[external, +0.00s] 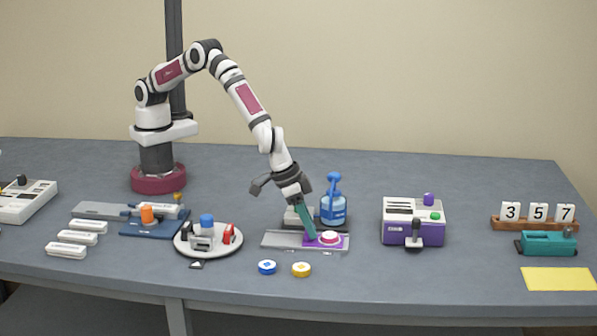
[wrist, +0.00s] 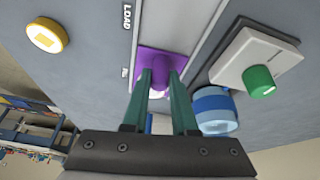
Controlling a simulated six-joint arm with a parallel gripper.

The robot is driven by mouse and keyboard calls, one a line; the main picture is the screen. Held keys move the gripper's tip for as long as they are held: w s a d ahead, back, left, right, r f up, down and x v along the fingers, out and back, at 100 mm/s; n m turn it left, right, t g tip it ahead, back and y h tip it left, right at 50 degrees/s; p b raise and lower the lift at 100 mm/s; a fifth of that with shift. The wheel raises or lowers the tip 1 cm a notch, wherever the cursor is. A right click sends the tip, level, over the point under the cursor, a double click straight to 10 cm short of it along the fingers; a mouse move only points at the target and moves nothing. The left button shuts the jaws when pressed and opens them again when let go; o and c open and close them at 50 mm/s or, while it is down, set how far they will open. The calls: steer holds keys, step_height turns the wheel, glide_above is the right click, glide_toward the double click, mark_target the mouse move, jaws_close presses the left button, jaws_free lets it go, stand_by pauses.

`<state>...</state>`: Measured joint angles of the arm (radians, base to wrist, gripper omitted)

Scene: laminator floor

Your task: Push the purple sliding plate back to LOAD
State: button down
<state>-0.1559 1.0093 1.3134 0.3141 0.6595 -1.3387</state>
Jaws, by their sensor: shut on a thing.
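The purple sliding plate (external: 340,243) sits toward the right end of a grey rail (external: 279,240), with a red-and-white round piece (external: 329,237) on it. The wrist view shows the plate (wrist: 150,56) with a purple knob (wrist: 160,72). My gripper (external: 311,238) reaches down to the plate. In the wrist view, my gripper's teal fingers (wrist: 163,80) are shut on the knob, one on each side. The LOAD label (wrist: 127,18) is beside the rail, farther up the picture from the plate.
The rail left of the plate looks bare. Behind it stand a grey device (wrist: 250,65) with a green knob and a blue pump bottle (external: 333,208). Blue (external: 267,267) and yellow (external: 301,270) discs lie in front. A round white tray (external: 186,249) is left, a purple-and-white machine (external: 396,231) right.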

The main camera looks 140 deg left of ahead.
stand_by(0.5)
steer(key=s+d, duration=0.6)
steer(key=shift+s+d, duration=0.3)
steer(key=shift+d, duration=0.1)
steer(key=c, duration=0.7)
jaws_free()
steer(key=v, duration=1.5)
steer(key=shift+r, duration=0.4)
steer(key=shift+s, duration=0.1)
